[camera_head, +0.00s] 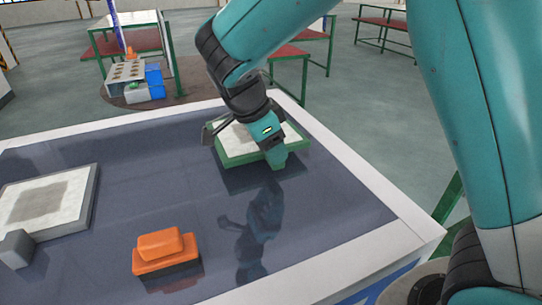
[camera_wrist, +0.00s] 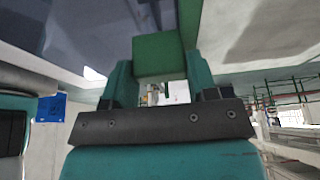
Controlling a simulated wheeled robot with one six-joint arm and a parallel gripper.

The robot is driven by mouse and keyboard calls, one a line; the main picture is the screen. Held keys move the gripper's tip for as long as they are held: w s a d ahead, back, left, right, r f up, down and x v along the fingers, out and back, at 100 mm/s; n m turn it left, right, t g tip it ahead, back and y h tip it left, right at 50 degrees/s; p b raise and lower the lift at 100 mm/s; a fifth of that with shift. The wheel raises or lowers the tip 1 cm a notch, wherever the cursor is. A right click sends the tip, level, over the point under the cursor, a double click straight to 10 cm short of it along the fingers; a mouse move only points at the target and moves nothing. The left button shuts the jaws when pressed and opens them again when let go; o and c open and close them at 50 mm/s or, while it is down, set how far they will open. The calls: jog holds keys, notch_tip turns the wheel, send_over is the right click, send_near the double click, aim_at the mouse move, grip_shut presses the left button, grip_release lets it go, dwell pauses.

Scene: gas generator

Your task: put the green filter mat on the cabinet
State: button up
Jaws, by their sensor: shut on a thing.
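The green filter mat (camera_head: 228,160) has a green frame around a pale pad with a grey patch. In the head view it is over the far right part of a dark, glossy top with a white rim (camera_head: 375,185), which looks like the cabinet's. My gripper (camera_head: 277,158) reaches down at the mat's near right edge and is shut on its green block-like handle (camera_wrist: 158,57), seen between the fingers in the wrist view. Part of the mat is hidden behind my gripper. I cannot tell whether the mat touches the top or hangs just above it.
A grey-framed mat (camera_head: 85,200) with a grey block handle (camera_head: 15,249) lies at the left. An orange block-like part (camera_head: 165,252) is near the front. The middle of the top is clear. Tables with green legs (camera_head: 300,62) stand behind.

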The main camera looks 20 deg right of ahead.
jog(key=shift+f, duration=1.55)
jog(key=o, duration=1.1)
jog(key=shift+c, duration=0.2)
jog(key=b+v, duration=0.1)
jog(key=v, duration=1.1)
jog(key=s+f+n+y, duration=0.2)
jog(key=s+n+y, duration=0.6)
jog(key=s+n, duration=1.4)
jog(key=a+n, duration=0.1)
jog(key=n, duration=0.2)
jog(key=shift+f+y, duration=0.15)
jog(key=shift+y, duration=0.15)
